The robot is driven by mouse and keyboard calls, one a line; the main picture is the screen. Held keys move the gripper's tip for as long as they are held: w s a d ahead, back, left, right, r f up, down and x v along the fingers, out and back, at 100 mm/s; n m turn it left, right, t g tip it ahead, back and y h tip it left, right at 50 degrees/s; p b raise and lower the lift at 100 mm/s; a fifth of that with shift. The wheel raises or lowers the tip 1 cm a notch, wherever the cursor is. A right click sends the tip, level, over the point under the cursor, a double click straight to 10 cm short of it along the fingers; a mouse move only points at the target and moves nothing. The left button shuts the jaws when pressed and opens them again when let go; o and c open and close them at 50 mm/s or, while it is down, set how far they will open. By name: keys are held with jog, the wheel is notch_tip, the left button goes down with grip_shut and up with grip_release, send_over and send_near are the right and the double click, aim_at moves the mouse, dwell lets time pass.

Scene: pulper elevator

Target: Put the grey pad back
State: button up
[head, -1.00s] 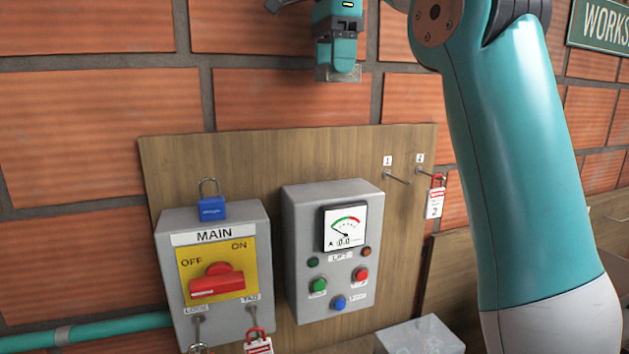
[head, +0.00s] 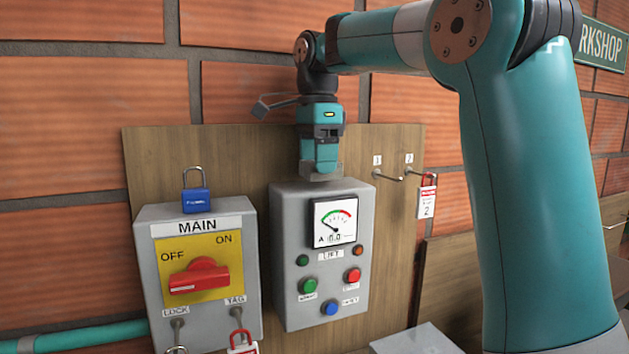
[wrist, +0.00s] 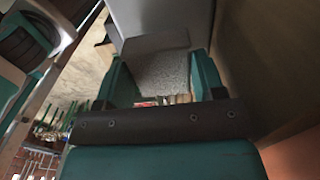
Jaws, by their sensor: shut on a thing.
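My gripper (head: 321,168) points downward and is shut on the grey pad (wrist: 165,73). The pad shows as a speckled grey piece between the two teal fingers in the wrist view. In the head view only a small grey part of the pad (head: 321,176) shows at the fingertips. It appears at the top edge of the grey LIFT box (head: 285,240); I cannot tell whether they touch. The place where the pad belongs cannot be made out.
The grey MAIN box (head: 150,240) with a red switch stands left, a blue padlock (head: 196,200) on its top. Pegs 1 and 2 are at right; a red tagged padlock (head: 427,197) hangs on peg 2. A pale block (head: 415,340) lies low right. The wooden board (head: 150,165) backs the boxes.

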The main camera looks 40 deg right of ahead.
notch_tip(320, 180, down, 2)
jog(key=shift+s+d+b, duration=0.15)
jog(key=shift+b, duration=0.3)
jog(key=o, duration=0.9)
jog(key=shift+c, duration=0.2)
